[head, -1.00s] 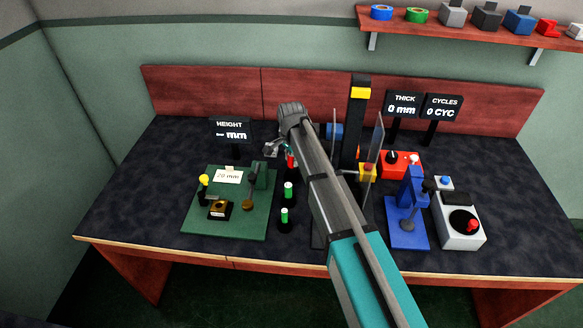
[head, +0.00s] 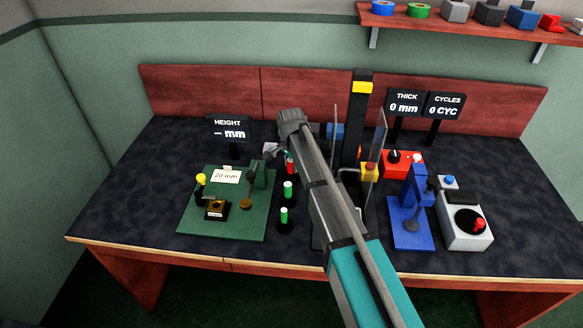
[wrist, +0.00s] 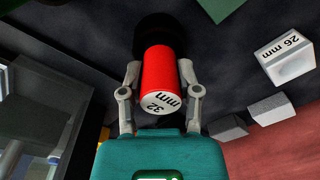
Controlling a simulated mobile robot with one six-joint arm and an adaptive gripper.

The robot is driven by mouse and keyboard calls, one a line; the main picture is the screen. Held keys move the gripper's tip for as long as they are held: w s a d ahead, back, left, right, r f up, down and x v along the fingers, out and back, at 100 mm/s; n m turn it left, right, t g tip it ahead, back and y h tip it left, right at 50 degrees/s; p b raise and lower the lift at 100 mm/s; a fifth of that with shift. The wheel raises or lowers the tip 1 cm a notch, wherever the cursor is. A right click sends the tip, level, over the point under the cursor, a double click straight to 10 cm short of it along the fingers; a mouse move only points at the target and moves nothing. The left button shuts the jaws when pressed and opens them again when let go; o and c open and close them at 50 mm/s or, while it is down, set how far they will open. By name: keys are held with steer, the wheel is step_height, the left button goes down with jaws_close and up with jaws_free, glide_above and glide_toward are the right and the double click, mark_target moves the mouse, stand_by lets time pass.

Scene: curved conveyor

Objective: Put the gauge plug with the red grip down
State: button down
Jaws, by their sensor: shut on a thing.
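The gauge plug with the red grip (wrist: 158,72) is between the two fingers of my gripper (wrist: 160,85) in the wrist view. Its end face reads "32 mm". A round black holder or base (wrist: 160,30) lies at its far end; I cannot tell whether the plug is seated in it. In the head view a small part of the red grip (head: 290,166) shows beside my arm, at the back of a row with two green-grip plugs (head: 288,190). My arm hides most of the gripper there.
A green plate (head: 225,230) with a gauge fixture stands left of the plugs. A press with a clear guard (head: 376,150) stands right of my arm. A "26 mm" block (wrist: 286,58) and grey blocks (wrist: 270,108) lie near my gripper. The front left of the table is clear.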

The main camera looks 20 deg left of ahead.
steer(key=shift+f, duration=0.15)
steer(key=shift+c, duration=1.5)
jaws_free()
steer(key=r+p, duration=1.2)
steer(key=shift+s+r, duration=0.2)
steer(key=shift+s, duration=0.05)
